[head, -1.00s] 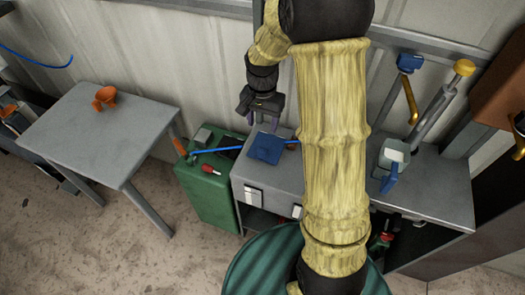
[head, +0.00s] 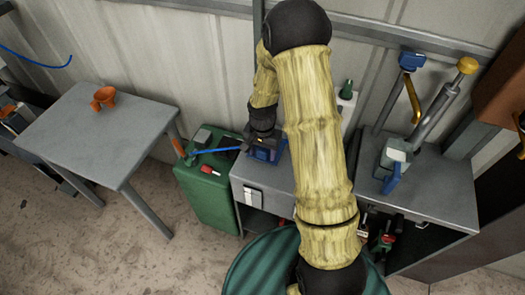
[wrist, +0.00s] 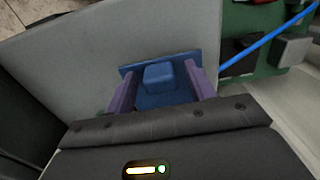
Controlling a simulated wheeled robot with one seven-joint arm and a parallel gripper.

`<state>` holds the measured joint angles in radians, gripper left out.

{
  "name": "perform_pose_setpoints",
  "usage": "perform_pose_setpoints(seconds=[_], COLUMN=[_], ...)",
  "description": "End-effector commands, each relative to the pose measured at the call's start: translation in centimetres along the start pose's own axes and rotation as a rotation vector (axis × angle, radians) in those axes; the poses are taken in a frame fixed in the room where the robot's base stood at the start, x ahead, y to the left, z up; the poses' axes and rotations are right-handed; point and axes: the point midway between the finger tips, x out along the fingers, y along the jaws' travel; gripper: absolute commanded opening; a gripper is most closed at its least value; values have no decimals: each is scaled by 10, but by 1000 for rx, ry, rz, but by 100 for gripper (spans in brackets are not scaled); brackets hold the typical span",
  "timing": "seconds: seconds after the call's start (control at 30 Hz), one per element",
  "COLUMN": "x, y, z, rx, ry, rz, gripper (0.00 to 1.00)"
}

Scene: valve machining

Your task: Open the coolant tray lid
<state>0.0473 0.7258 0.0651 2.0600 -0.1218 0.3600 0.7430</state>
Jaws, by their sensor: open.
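A blue lid (wrist: 128,70) with a raised blue block-shaped knob (wrist: 159,76) lies on the grey cabinet top, seen in the wrist view. I take it for the coolant tray lid, and it looks shut. My gripper (wrist: 161,69) is open, with its two purple fingers on either side of the knob. I cannot tell whether they touch it. In the head view my gripper (head: 264,150) is low over the cabinet and hides most of the lid.
The grey cabinet (head: 254,178) stands against the wall. A green canister (head: 208,195) is on its left, with a blue rod (head: 213,151) running above it. A valve-like device (head: 393,158) stands on the right bench. A grey table (head: 75,128) holds an orange funnel (head: 103,98).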

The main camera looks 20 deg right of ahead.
Motion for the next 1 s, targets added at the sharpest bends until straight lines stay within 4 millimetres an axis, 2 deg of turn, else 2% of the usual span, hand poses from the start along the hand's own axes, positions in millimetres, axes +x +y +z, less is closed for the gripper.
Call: perform_pose_setpoints(seconds=[0.2,0.47,1.0], x=[0,0,-12], y=[0,0,4], z=[0,0,-8], rx=[0,1,16], ry=[1,1,-60], rz=[0,0,-2], gripper=[53,2,0])
